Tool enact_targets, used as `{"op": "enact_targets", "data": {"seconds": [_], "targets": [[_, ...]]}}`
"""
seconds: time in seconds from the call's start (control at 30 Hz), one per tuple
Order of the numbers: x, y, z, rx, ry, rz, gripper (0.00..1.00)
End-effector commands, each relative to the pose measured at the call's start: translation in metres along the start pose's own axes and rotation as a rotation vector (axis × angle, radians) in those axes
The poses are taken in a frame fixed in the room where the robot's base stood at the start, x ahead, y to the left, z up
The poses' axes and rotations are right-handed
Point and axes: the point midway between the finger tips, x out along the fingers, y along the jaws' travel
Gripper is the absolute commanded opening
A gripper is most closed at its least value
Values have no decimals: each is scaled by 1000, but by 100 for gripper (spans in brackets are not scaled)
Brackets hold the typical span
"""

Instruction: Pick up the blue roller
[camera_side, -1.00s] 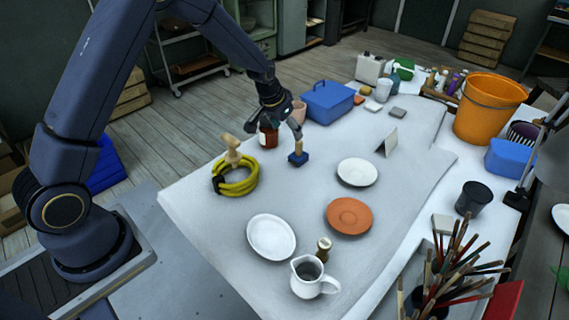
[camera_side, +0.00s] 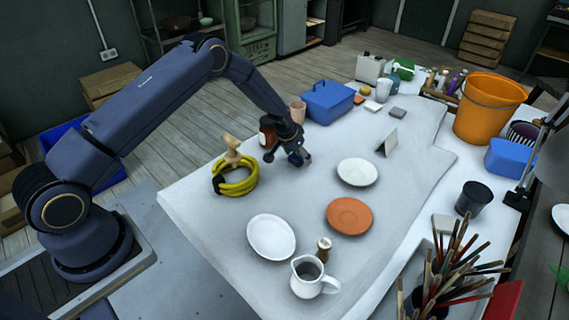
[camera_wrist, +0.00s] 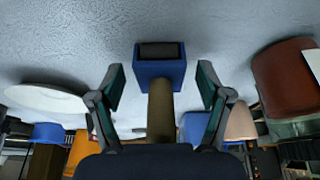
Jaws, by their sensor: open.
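The blue roller (camera_wrist: 172,74) has a square blue head with a dark end and a tan handle (camera_wrist: 160,112). It is on the white-covered table. In the wrist view it lies between the two fingers of my gripper (camera_wrist: 161,78), with a gap on each side. The fingers are spread, and the handle points back toward my palm. In the side view my gripper (camera_side: 287,158) is low over the table and covers most of the roller; only a little blue (camera_side: 297,158) shows.
A yellow coil (camera_side: 238,184) with a wooden piece on it lies left of my gripper. A brown jar (camera_side: 267,128) stands close behind it. A white plate (camera_side: 357,172), an orange plate (camera_side: 349,215) and a blue box (camera_side: 328,102) are around. Table between them is clear.

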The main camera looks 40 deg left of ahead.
Motion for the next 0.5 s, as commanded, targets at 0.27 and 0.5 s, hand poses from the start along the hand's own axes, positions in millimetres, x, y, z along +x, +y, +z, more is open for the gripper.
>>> {"op": "enact_targets", "data": {"seconds": [0.27,0.5], "targets": [[5,0,0,0,1,0,77],[4,0,0,0,1,0,53]]}}
